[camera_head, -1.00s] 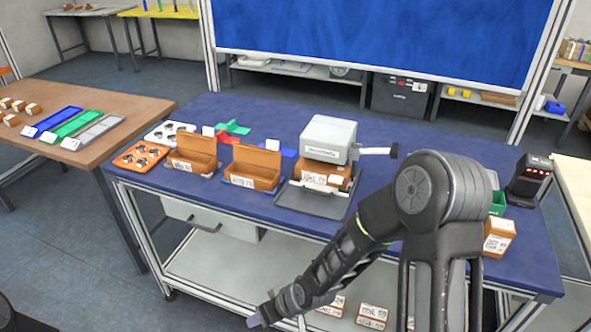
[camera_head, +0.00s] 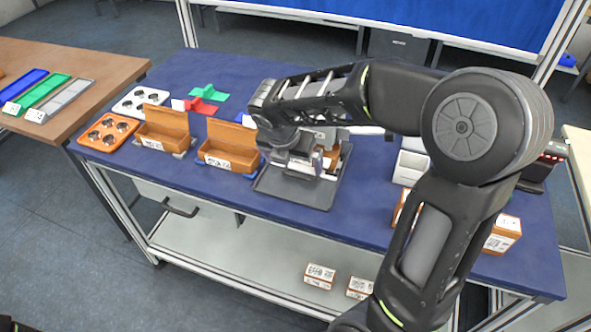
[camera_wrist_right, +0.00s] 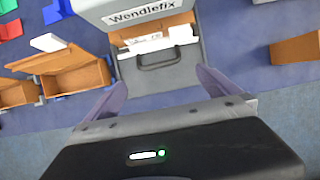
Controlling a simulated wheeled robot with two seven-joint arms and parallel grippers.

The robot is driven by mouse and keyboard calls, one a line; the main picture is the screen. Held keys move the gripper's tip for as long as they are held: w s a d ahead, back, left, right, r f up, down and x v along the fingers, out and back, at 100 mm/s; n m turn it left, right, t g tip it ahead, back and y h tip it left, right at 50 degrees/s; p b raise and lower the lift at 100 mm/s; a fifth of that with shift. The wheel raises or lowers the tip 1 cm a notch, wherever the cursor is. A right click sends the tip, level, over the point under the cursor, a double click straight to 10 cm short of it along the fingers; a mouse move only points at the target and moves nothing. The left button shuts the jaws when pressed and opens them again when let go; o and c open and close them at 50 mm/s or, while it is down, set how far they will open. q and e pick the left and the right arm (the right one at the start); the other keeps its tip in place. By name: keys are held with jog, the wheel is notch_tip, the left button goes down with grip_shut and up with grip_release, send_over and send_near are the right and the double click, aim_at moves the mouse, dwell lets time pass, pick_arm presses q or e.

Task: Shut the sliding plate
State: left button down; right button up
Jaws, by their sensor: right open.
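The sliding plate (camera_head: 290,192) is a dark grey tray drawn out at the front of a grey machine on the blue table. A brown box with a white label (camera_wrist_right: 160,38) sits on the plate, partly under the machine's grey head marked "Wendlefix" (camera_wrist_right: 135,12). My right gripper (camera_wrist_right: 160,86) is open and empty, its fingers on either side of the handle's line, just in front of it. My arm hides much of the machine in the head view.
Two open brown boxes (camera_head: 228,160) stand left of the plate, with an orange tray (camera_head: 108,133) beyond them. White and brown boxes (camera_head: 410,165) and a dark scanner stand to the right. Labelled boxes (camera_head: 319,275) lie on the lower shelf.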

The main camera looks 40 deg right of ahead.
aim_at(298, 176)
jog(key=shift+x, duration=3.95)
jog(key=shift+c, duration=0.2)
